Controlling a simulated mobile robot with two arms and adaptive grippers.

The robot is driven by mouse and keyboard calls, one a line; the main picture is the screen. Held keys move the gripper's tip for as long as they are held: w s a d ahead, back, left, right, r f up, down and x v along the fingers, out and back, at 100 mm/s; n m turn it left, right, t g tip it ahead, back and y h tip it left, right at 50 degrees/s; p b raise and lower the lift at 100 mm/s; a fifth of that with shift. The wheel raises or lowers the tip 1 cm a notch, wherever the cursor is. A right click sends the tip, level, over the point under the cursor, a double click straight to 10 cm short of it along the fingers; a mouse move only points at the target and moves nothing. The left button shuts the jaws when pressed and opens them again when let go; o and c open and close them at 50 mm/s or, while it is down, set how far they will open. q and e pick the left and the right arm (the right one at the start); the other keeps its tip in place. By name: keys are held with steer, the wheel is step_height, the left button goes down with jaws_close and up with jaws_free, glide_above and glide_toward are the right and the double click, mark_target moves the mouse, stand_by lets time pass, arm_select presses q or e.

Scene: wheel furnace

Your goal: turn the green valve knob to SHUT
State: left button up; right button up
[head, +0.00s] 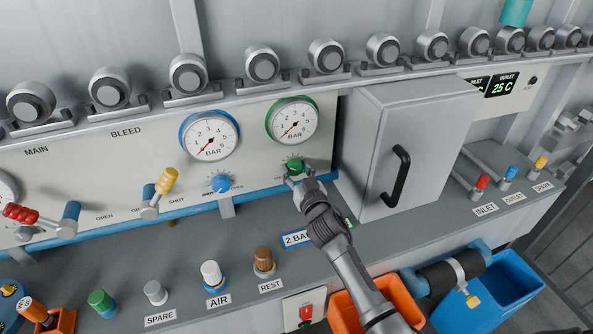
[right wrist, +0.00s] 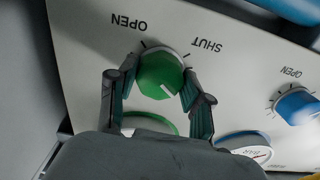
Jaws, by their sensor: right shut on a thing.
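The green valve knob (head: 294,166) sits on the white panel below the green-rimmed gauge (head: 292,121). In the right wrist view the knob (right wrist: 160,72) is between the two fingers of my right gripper (right wrist: 158,92), which is shut on it. That view shows the panel upside down, with OPEN at the knob's upper left and SHUT at its upper right. A short white mark shows on the knob's face; I cannot tell which label it points to. In the head view my right gripper (head: 299,180) partly covers the knob. My left gripper is not in view.
A blue knob (head: 221,183) and a blue-rimmed gauge (head: 210,136) are left of the green knob. A grey cabinet (head: 400,140) with a black handle stands close on the right. Several small knobs line the shelf below, with an orange bin (head: 408,305) and a blue bin (head: 510,290) lower right.

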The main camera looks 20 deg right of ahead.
steer(key=shift+n, duration=0.3)
steer(key=n, duration=0.2)
steer(key=shift+n+b, duration=0.3)
steer(key=n, duration=0.4)
steer(key=shift+n, duration=0.3)
steer(key=n+b, duration=0.1)
steer(key=n, duration=0.3)
steer(key=shift+n, duration=2.1)
steer(key=o, duration=1.1)
steer(key=shift+o, duration=0.2)
